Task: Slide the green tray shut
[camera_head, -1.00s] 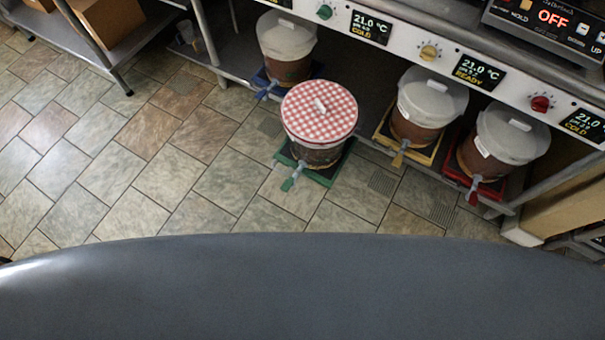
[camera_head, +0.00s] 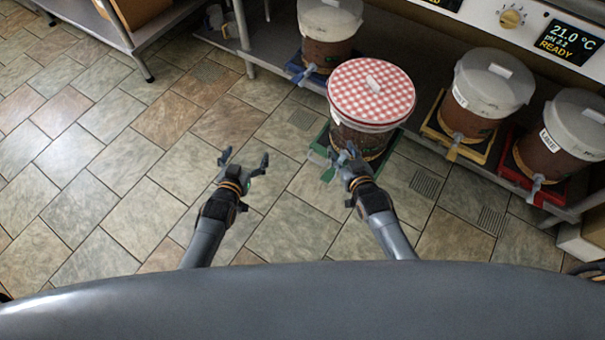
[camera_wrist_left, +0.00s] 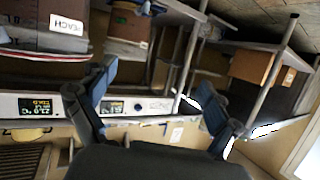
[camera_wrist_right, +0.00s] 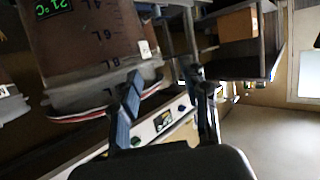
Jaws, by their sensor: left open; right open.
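The green tray (camera_head: 319,147) is pulled out from the low shelf over the floor. A brown-filled bucket (camera_head: 360,141) with a red checkered lid (camera_head: 371,92) stands on it, its tap toward me. My right gripper (camera_head: 341,163) is open in front of the bucket and overlaps the tray's front edge in the head view; I cannot tell whether it touches. In the right wrist view the bucket (camera_wrist_right: 90,45) fills the upper left, upside down. My left gripper (camera_head: 243,162) is open and empty, left of the tray over the floor.
Buckets on a blue tray (camera_head: 296,68), a yellow tray (camera_head: 438,136) and a red tray (camera_head: 513,176) sit on the shelf. A panel with displays and knobs (camera_head: 511,17) runs above. The tiled floor (camera_head: 90,190) at left is clear.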

